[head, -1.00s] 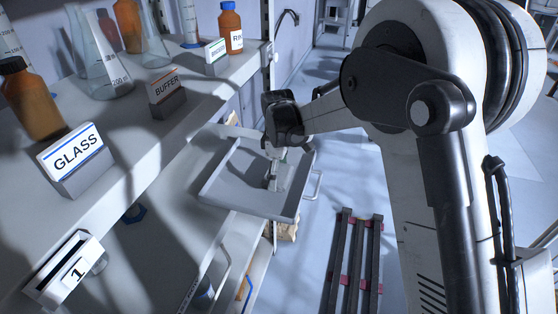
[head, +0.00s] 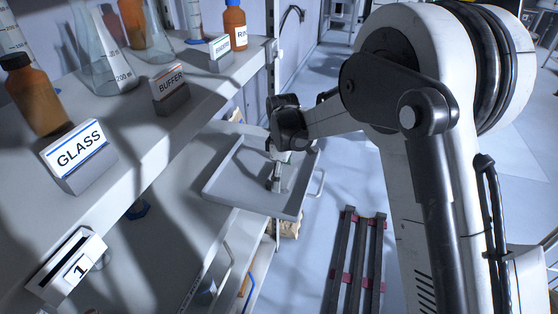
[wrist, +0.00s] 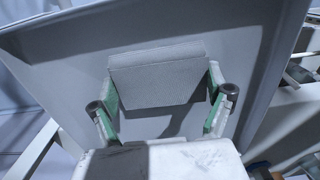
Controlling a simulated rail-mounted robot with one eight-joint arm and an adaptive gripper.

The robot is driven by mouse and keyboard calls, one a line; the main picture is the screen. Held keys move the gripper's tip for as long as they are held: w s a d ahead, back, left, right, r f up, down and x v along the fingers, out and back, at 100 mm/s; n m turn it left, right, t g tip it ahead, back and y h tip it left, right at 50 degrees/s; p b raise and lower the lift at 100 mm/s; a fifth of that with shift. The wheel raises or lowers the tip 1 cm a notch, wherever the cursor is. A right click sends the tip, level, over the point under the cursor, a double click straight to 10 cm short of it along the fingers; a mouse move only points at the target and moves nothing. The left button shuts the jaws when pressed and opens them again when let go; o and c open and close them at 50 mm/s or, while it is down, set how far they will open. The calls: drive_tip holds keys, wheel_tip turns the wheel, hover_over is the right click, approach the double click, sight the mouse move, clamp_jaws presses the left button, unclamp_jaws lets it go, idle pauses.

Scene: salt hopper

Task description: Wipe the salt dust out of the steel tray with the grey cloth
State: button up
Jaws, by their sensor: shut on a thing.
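The steel tray (head: 232,188) is a shallow grey pan with a raised rim and a handle at its right end. In the head view it sits beside the shelving, below my wrist. My gripper (head: 275,182) reaches down into its right part. In the wrist view my gripper (wrist: 160,100) has its green-padded fingers on both sides of the grey cloth (wrist: 156,73), a flat folded pad. The cloth lies against or just over the tray floor; I cannot tell which. Shadow covers part of the tray floor, and I cannot make out any salt dust.
A shelf with a GLASS sign (head: 80,150), a BUFFER sign (head: 170,85), brown bottles (head: 38,98) and a glass flask (head: 108,62) stands left of the tray. A dark slatted rack (head: 355,255) lies at the lower right. The floor beyond is open.

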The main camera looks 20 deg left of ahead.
sight(282, 176)
drive_tip(key=shift+s+r+p, duration=0.15)
drive_tip(key=shift+r+p, duration=0.05)
drive_tip(key=shift+r, duration=0.4)
drive_tip(key=shift+s+r+p, duration=0.15)
drive_tip(key=shift+r, duration=0.45)
drive_tip(key=shift+w+r+p, duration=0.15)
drive_tip(key=shift+r+p, duration=0.15)
drive_tip(key=shift+r, duration=0.35)
drive_tip(key=shift+r+p, duration=0.75)
drive_tip(key=shift+r, duration=1.45)
